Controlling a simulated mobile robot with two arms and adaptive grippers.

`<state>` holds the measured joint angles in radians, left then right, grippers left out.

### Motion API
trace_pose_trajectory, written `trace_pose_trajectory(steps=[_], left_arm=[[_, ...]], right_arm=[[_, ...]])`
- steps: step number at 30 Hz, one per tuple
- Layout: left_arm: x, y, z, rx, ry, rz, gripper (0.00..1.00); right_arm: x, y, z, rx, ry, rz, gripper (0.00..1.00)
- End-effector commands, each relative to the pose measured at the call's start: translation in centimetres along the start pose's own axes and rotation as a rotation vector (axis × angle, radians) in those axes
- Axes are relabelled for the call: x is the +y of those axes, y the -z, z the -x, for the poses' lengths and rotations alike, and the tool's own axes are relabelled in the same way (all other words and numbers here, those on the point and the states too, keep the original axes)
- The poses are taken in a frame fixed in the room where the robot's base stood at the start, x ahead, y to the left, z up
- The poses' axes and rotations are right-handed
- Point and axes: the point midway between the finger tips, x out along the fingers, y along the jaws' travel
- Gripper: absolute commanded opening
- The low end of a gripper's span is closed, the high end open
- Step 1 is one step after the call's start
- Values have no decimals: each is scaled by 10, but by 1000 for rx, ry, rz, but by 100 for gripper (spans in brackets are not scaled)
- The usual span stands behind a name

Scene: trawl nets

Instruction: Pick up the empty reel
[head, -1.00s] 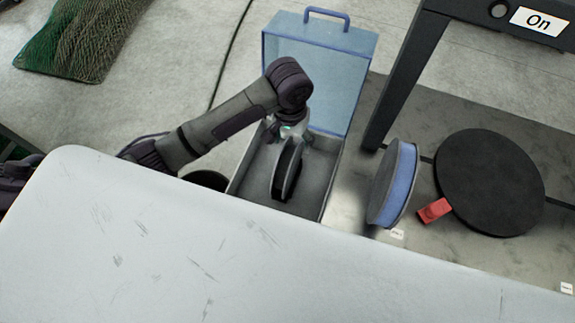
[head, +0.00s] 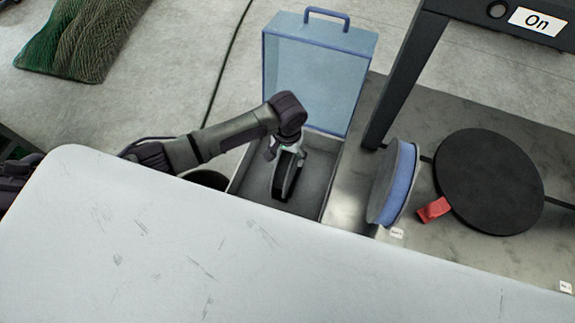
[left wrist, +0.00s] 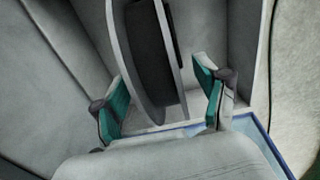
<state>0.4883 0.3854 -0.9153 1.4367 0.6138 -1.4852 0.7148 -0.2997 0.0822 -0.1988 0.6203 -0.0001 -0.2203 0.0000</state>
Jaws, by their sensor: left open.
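The empty reel (head: 287,176) has pale flanges and a dark bare core. It stands on edge inside the grey open box (head: 233,182). The reel also shows in the left wrist view (left wrist: 150,60), partly cut off by the top edge. My left gripper (head: 286,153) is over the reel's upper part, with its fingers apart. In the left wrist view the teal-padded fingers of the left gripper (left wrist: 162,97) stand one on each side of the reel, with gaps between the pads and the flanges. My right gripper is not in view.
The box's blue lid (head: 320,75) stands raised at the back. A reel wound with blue (head: 402,184) stands right of the box. A black disc (head: 490,182) and a red piece (head: 433,209) lie farther right. A pale scratched surface (head: 200,255) fills the front.

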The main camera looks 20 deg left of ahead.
Motion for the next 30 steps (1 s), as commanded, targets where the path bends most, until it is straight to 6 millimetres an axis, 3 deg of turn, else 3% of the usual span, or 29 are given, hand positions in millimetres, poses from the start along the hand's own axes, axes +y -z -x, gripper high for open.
trace_pose_trajectory(steps=[4,12,25,30], left_arm=[[1,0,-16,-1,0,-1,73],[1,0,-18,1,-1,-1,71],[1,0,-18,1,-1,-1,0],[1,0,-17,2,-1,-1,0]], right_arm=[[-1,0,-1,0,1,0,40],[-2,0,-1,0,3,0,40],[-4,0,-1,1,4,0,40],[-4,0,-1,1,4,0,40]])
